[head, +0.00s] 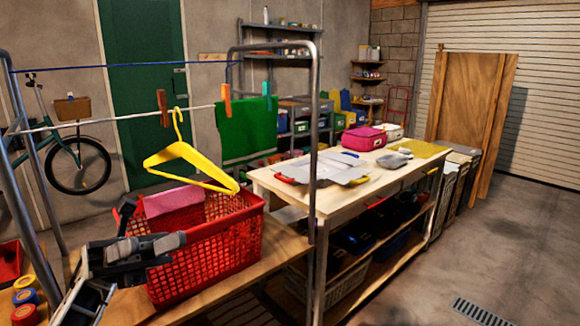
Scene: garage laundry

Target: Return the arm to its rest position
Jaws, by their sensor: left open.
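My left gripper (152,246) is at the lower left, in front of the near left side of a red basket (205,250). It is open, and nothing shows between its fingers. Its arm comes in from the bottom left. I cannot tell whether it touches the basket. My right gripper is not in view.
The basket stands on a wooden bench and holds a pink cloth (173,199). A yellow hanger (185,160) hangs above it by a white line, near a green cloth (245,130). A metal rack post (315,150) rises at right. A wooden table (310,198) stands beyond.

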